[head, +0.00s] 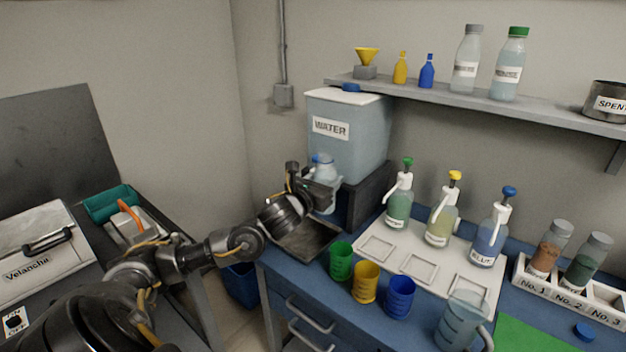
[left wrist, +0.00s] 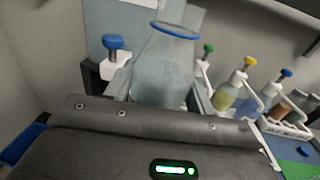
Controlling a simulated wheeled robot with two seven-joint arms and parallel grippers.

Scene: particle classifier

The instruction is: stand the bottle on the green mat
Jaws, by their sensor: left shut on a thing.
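My left gripper (head: 318,192) is shut on a clear bottle (head: 325,172) in front of the water tank. The bottle looks upright, and the gripper partly hides it. In the left wrist view the bottle (left wrist: 165,70) shows a blue ring at its neck, close to the tank's blue tap (left wrist: 113,44). I cannot tell whether the bottle touches the tap or the stand below. The green mat (head: 530,337) lies at the bottom right of the head view, bare where it shows. A corner of it shows in the left wrist view (left wrist: 297,171). My right gripper is out of view.
The water tank (head: 348,135) stands on a dark block. Three pump bottles stand on a white tray (head: 418,268). Green, yellow and blue cups (head: 400,297) and a clear jug (head: 458,322) stand in front. A jar rack (head: 565,293) and a blue cap (head: 585,331) are near the mat.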

